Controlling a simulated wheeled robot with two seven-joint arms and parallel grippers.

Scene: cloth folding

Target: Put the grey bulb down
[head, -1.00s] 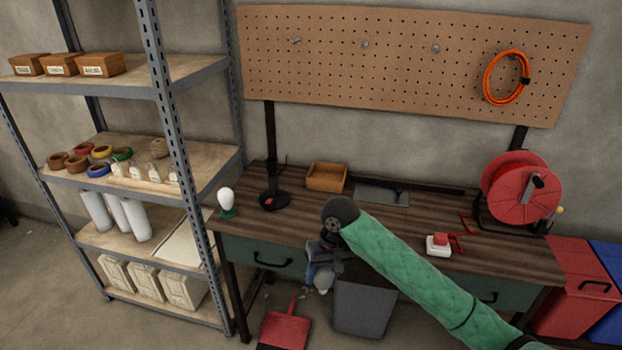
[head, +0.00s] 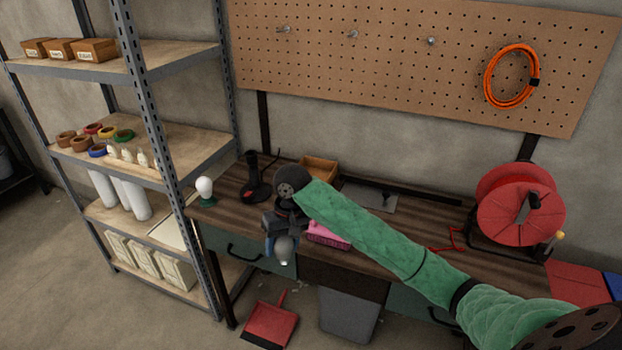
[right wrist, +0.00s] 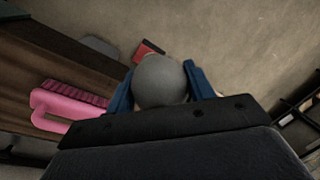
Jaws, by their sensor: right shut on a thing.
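My right gripper (head: 281,246) points down and is shut on the grey bulb (head: 285,250), holding it in the air in front of the workbench's left drawer. In the right wrist view the grey bulb (right wrist: 160,80) sits between the two blue fingers. A white bulb (head: 204,187) stands upright in a green base at the bench's left end, left of my gripper. My left gripper is not in view.
A pink brush (head: 327,235) lies on the workbench (head: 228,208), right of my gripper. A grey bin (head: 348,316) and red dustpan (head: 268,326) are on the floor below. A shelf rack (head: 182,158) stands left. A red reel (head: 520,210) is at the bench's right.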

